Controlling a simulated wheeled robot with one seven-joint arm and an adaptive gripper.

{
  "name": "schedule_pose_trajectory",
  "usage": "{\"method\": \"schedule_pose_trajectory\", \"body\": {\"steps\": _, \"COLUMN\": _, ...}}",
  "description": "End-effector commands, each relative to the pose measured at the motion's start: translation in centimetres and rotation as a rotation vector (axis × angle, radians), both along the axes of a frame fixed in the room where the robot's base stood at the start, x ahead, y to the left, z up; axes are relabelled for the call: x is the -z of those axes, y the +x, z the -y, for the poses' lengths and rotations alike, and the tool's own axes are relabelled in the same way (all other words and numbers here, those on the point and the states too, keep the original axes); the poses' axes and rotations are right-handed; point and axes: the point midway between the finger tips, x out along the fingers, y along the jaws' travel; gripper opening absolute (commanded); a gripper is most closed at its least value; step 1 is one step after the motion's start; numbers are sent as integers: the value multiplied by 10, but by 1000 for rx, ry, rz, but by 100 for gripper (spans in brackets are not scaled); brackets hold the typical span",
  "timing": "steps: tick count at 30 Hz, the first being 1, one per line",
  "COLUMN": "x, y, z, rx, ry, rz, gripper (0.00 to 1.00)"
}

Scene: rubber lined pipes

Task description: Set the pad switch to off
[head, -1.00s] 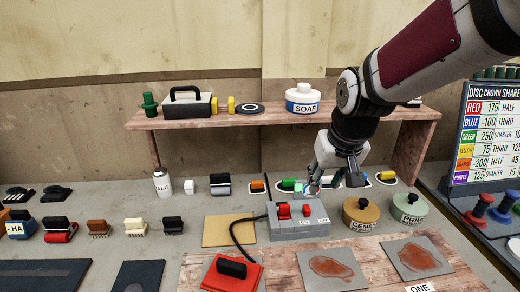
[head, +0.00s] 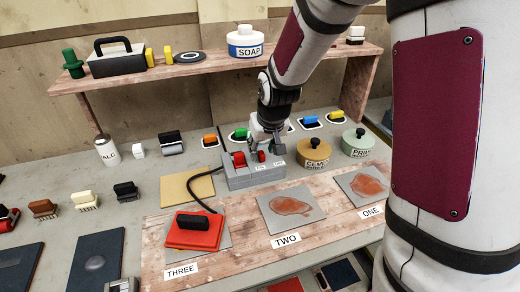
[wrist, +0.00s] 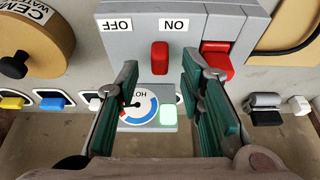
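The grey switch box (head: 240,181) stands on the bench behind the boards. Its small red switch lever (head: 262,156) also shows in the wrist view (wrist: 160,57). There the ON label (wrist: 174,25) and OFF label (wrist: 125,25) appear upside down, and the lever is nearer ON. A dial marked HOT (wrist: 136,106) and a lit green lamp (wrist: 168,114) are on the box. My gripper (wrist: 159,76) is open, with one finger on each side of the lever and visible gaps. The red pad (head: 189,237) with black handle lies on board THREE, its cable running to the box.
A larger red part (wrist: 216,60) is beside the lever on the box. The cement tin (head: 314,157) and primer tin (head: 357,146) stand to the right. A shelf (head: 200,68) crosses behind. Boards TWO (head: 272,230) and ONE (head: 345,183) lie in front.

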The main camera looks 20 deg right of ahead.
Motion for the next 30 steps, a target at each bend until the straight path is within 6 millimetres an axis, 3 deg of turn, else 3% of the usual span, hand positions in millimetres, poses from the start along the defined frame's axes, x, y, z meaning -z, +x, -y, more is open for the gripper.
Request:
{"method": "schedule_pose_trajectory", "body": {"steps": 6, "x": 16, "y": 7, "z": 0, "rx": 0, "ry": 0, "rz": 0, "gripper": 35}}
{"method": "schedule_pose_trajectory", "body": {"steps": 15, "x": 17, "y": 8, "z": 0, "rx": 1, "ry": 0, "rz": 1, "gripper": 35}}
{"method": "schedule_pose_trajectory", "body": {"steps": 20, "x": 17, "y": 7, "z": 0, "rx": 1, "ry": 0, "rz": 1, "gripper": 1}}
{"method": "schedule_pose_trajectory", "body": {"steps": 30, "x": 17, "y": 7, "z": 0, "rx": 1, "ry": -1, "rz": 1, "gripper": 0}}
